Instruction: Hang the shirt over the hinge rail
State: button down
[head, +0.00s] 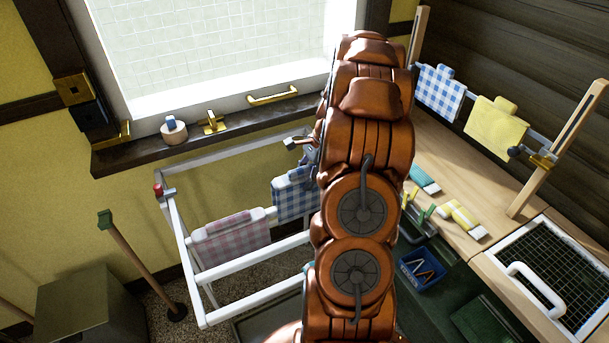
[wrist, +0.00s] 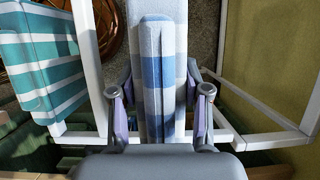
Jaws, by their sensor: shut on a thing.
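The blue-and-white checked shirt (head: 293,199) shows just left of my arm in the head view, beside the white rack's rail. It also fills the middle of the wrist view (wrist: 158,55), with a raised ridge along its centre. My gripper (wrist: 160,105) has its two fingers on either side of this ridge and is shut on it. In the head view my gripper (head: 306,152) is above the shirt and partly hidden by my arm. The white folding rack (head: 188,250) stands below the window. I cannot tell which bar is the hinge rail, or whether the shirt touches a bar.
A pink checked cloth (head: 232,238) hangs on the rack left of the shirt. A teal-striped cloth (wrist: 40,60) hangs at the left in the wrist view. Blue checked (head: 440,92) and yellow (head: 496,127) cloths hang above the wooden counter (head: 455,165). A windowsill (head: 200,140) borders the back.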

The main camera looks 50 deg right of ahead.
aim_at(305, 197)
jog(key=shift+f, duration=0.75)
jog(key=shift+f+b, duration=1.35)
jog(key=shift+f, duration=2.45)
jog(key=shift+c, duration=2.3)
grip_release()
jog(key=shift+r, duration=0.1)
jog(key=shift+p+v, duration=1)
jog(key=shift+v, duration=2.5)
